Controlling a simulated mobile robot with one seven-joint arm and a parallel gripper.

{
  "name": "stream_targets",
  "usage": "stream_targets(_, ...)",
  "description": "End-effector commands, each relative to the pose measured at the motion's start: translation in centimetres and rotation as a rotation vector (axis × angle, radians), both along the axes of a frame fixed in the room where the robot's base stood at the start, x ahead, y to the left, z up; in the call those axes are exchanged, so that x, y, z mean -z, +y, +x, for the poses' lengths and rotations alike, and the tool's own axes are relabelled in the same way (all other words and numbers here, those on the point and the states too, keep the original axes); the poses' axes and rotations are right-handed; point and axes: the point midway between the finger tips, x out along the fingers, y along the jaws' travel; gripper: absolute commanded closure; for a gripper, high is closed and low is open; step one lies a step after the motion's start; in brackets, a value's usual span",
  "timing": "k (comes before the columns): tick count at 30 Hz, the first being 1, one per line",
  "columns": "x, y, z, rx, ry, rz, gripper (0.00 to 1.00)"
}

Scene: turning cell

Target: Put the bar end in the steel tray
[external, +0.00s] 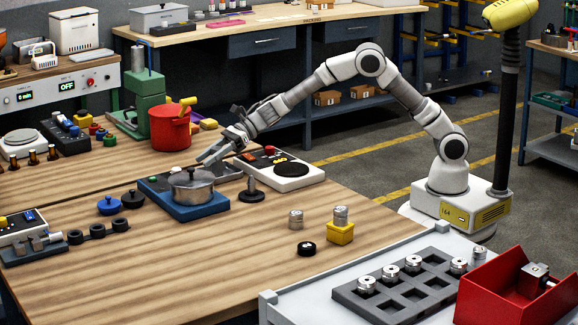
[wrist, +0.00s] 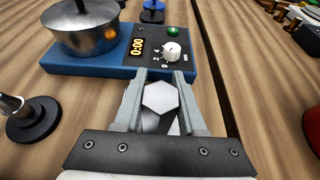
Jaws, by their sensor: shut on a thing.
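The bar end (wrist: 160,98), a pale metal piece with a hexagonal face, is between the two fingers of my gripper (wrist: 155,82) in the wrist view. My gripper is shut on it. In the external view my gripper (external: 208,158) is low over the wooden table, just behind the blue hotplate; the bar end is too small to make out there.
A steel pot (external: 192,188) stands on the blue hotplate (external: 205,210). A black-based stand (external: 251,194) and a white device (external: 285,174) are to the right. A red pot (external: 170,130) stands behind. The table's front middle is largely clear.

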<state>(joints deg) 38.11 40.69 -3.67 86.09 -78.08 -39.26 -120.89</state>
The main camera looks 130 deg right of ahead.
Motion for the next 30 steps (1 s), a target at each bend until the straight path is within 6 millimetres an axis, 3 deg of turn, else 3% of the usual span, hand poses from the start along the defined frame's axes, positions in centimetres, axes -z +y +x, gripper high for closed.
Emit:
stream_targets(9,0.1,0.0,0.1,-0.002,-0.005,-0.001,1.00)
stream_targets(10,0.2,0.0,0.0,-0.001,-0.001,0.000,0.55)
stream_targets(14,0.2,0.0,0.0,-0.001,-0.001,0.000,0.31)
stream_targets(27,-0.5,0.0,-0.1,0.000,0.000,0.000,0.30)
stream_targets(30,-1.0,-0.1,-1.7,0.001,-0.001,-0.001,0.30)
